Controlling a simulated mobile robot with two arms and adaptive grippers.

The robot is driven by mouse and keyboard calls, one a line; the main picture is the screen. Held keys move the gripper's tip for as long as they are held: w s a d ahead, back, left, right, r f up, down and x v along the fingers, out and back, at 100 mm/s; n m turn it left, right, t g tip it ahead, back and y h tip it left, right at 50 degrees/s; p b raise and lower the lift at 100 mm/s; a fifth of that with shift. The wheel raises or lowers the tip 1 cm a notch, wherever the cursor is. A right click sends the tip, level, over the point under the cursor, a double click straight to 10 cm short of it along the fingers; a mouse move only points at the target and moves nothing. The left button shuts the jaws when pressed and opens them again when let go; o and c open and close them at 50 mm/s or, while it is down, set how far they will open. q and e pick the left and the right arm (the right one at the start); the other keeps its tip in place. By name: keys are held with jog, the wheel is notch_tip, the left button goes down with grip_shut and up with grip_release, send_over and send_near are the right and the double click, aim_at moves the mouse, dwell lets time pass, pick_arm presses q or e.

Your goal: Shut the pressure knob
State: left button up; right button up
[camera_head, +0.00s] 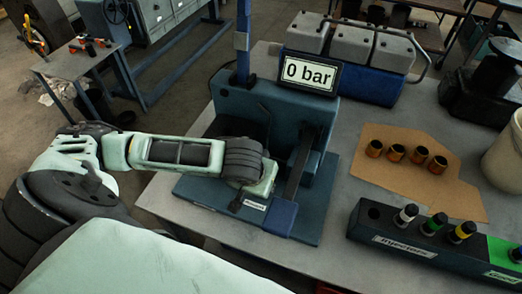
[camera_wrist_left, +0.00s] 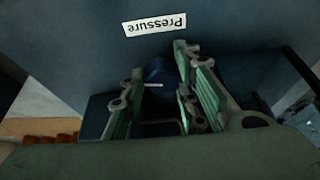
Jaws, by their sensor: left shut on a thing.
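The tester (camera_head: 250,115) is a dark blue machine on the table with a display (camera_head: 309,73) reading "0 bar". A white "Pressure" label (camera_head: 255,205) is on its base, and it shows upside down in the left wrist view (camera_wrist_left: 155,24). My left gripper (camera_head: 238,202) is down at the base beside this label. In the left wrist view my left gripper's green fingers (camera_wrist_left: 164,95) stand either side of the dark blue pressure knob (camera_wrist_left: 160,73), shut on it. The knob is mostly hidden by the fingers and in shadow. My right gripper is in neither view.
A dark injector rack (camera_head: 390,239) with several injectors stands at the front right. Several copper-coloured cups (camera_head: 397,152) stand on brown cardboard (camera_head: 373,176). A blue and grey unit (camera_head: 350,55) is behind the tester. The table (camera_head: 345,215) is bare between tester and rack.

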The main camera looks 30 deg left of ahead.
pick_arm(q)
jog(key=m+p, duration=0.1)
jog(key=m+h+p, duration=0.1)
jog(key=m+p, duration=0.1)
jog(key=shift+s+r+m+h, duration=0.1)
jog(key=shift+s+m+h, duration=0.2)
jog(key=shift+m, duration=0.1)
jog(key=shift+m+h+p, duration=0.4)
jog(key=shift+m+p, duration=0.6)
jog(key=shift+p, duration=0.1)
jog(key=shift+f, duration=0.2)
jog(key=o, duration=1)
jog(key=shift+d, duration=0.1)
jog(key=shift+a+r, duration=0.1)
jog(key=shift+a, duration=0.1)
